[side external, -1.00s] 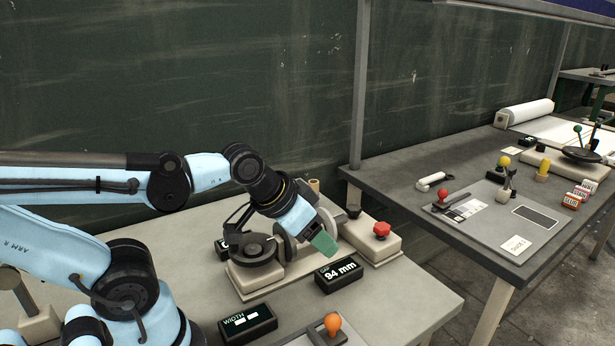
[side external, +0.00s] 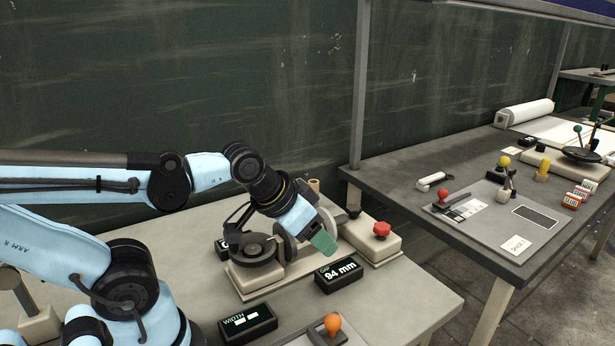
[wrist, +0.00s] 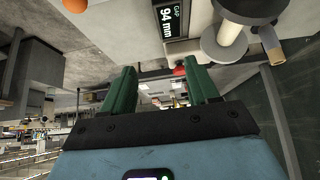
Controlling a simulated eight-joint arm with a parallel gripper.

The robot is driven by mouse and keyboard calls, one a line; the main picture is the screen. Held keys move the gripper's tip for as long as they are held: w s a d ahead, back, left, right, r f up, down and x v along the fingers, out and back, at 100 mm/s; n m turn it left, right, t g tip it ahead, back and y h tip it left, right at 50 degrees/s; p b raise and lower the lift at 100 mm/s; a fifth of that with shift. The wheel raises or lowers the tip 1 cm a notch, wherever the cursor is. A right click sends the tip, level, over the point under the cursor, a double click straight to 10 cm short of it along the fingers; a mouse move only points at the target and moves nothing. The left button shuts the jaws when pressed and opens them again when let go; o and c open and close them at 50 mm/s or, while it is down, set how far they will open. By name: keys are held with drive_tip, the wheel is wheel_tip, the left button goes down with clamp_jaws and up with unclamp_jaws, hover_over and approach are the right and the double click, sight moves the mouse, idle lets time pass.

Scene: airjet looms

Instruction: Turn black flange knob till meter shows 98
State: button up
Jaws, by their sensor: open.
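The GAP meter (side external: 339,273) reads 94 mm on the bench and shows again in the wrist view (wrist: 170,18). My gripper (side external: 323,244), with green fingers, hangs above and behind the meter, in front of a grey flanged wheel. In the wrist view my gripper (wrist: 160,80) is open, with nothing held between its fingers. A small dark knob (side external: 353,211) sits just behind the wheel; I cannot tell whether it is the black flange knob. A larger black round part (side external: 254,251) lies left of my gripper.
A red knob (side external: 381,229) stands on a pale block to the right. A WIDTH meter (side external: 247,324) and an orange-topped lever (side external: 332,324) are near the front. The bench right of the GAP meter is clear. A second table (side external: 400,185) stands at right, holding levers.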

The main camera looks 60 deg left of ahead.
drive_tip(key=w+a+r+n+g, duration=0.1)
drive_tip(key=w+a+r+g, duration=0.15)
drive_tip(key=w+r, duration=0.3)
drive_tip(key=n+g, duration=0.3)
drive_tip(key=g, duration=0.2)
hover_over(354, 207)
drive_tip(key=shift+t, duration=0.25)
wheel_tip(354, 207, down, 5)
drive_tip(key=shift+s+r, duration=0.1)
drive_tip(key=shift+f, duration=3.85)
drive_tip(key=shift+f, duration=0.1)
drive_tip(key=c, duration=0.8)
drive_tip(key=shift+o, duration=0.2)
